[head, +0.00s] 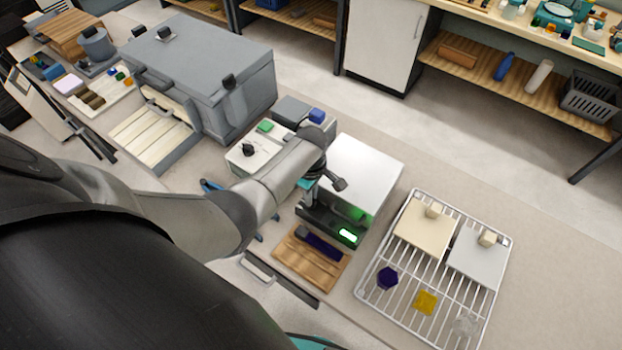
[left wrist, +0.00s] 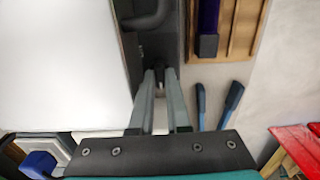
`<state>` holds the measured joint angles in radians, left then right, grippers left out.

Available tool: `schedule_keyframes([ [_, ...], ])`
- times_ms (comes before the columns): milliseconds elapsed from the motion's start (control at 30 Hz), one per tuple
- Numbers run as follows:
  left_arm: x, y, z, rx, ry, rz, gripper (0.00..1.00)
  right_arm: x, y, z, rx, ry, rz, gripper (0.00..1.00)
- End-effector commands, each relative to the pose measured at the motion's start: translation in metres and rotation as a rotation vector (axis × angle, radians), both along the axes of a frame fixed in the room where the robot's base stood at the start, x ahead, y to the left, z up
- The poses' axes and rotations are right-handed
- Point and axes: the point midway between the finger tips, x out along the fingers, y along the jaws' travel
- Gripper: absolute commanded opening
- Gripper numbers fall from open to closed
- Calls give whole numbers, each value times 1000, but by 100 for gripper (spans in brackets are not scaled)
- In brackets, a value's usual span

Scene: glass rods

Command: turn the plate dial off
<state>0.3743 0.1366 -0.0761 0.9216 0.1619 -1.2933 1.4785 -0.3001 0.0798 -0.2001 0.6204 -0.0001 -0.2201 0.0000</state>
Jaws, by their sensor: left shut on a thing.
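The plate (head: 365,172) is a box with a pale, shiny top and a dark front panel. A small display (head: 347,235) on that panel glows green. My left gripper (head: 308,196) is at the left end of the front panel, largely covered by its own wrist in the head view. In the left wrist view its two fingers (left wrist: 160,85) are closed on a small dark dial (left wrist: 159,73) at the plate's dark front. Most of the dial is hidden between the fingertips, and its pointer cannot be read. My right gripper is not in view.
A wooden tray (head: 290,262) with a dark purple-and-black tool lies before the plate. A wire rack (head: 375,262) with two pale tiles and small coloured pieces stands to the right. A white device (head: 240,160) with a black knob sits left. Counter behind the plate is clear.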

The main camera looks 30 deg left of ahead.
Motion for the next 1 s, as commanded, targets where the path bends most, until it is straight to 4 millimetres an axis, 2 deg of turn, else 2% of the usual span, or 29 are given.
schedule_keyframes([
  [367, 2, 4, 2, 8, -5, 9, 0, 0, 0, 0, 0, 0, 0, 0],
  [400, 2, 4, 2, 8, -5, 9, 17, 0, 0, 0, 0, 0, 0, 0],
  [500, 2, 3, 2, 6, -4, 9, 28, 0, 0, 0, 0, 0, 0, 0],
  [1000, 1, 1, 1, 1, -2, -1, 28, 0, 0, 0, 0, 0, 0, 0],
])
